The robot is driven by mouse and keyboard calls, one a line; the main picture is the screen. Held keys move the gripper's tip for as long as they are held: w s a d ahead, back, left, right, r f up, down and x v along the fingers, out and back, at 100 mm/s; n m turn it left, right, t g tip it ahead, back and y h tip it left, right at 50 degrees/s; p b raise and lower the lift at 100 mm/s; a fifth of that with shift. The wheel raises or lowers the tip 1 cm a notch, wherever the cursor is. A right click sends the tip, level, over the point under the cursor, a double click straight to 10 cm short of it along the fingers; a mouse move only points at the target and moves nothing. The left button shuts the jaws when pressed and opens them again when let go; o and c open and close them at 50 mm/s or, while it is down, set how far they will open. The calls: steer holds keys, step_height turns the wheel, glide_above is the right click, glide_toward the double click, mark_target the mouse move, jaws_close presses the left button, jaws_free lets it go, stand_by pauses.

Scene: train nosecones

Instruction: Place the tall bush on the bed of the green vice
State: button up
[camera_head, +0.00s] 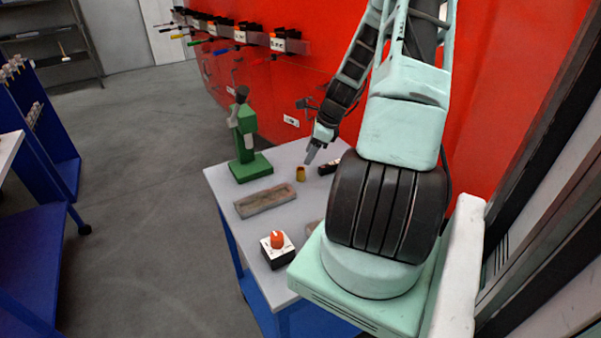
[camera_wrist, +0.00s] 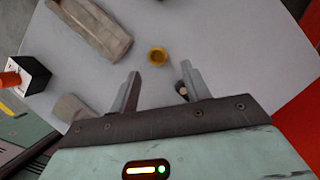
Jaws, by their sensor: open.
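The bush (camera_head: 300,174) is a small yellow-brass hollow cylinder standing upright on the light grey table. In the wrist view the bush (camera_wrist: 157,57) shows its round open top, just beyond the fingertips. My gripper (camera_head: 310,156) is above the table close to the bush, pointing down at a slant. In the wrist view my gripper (camera_wrist: 160,73) has its two fingers apart with nothing held between them. The green vice (camera_head: 246,140), an upright green tool with a flat rectangular base, stands at the table's far left corner. Its bed looks empty in the head view.
A rough brown-grey block (camera_head: 265,201) lies left of the bush. A box with an orange knob (camera_head: 277,246) stands at the near left edge. A small dark object (camera_head: 328,168) lies right of the bush. A red wall (camera_head: 290,85) borders the table.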

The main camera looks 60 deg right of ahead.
mark_target(302, 168)
steer(key=shift+p+x, duration=1.05)
steer(key=shift+x, duration=2.7)
steer(key=shift+s, duration=0.2)
steer(key=c, duration=1)
steer(key=shift+r, duration=0.1)
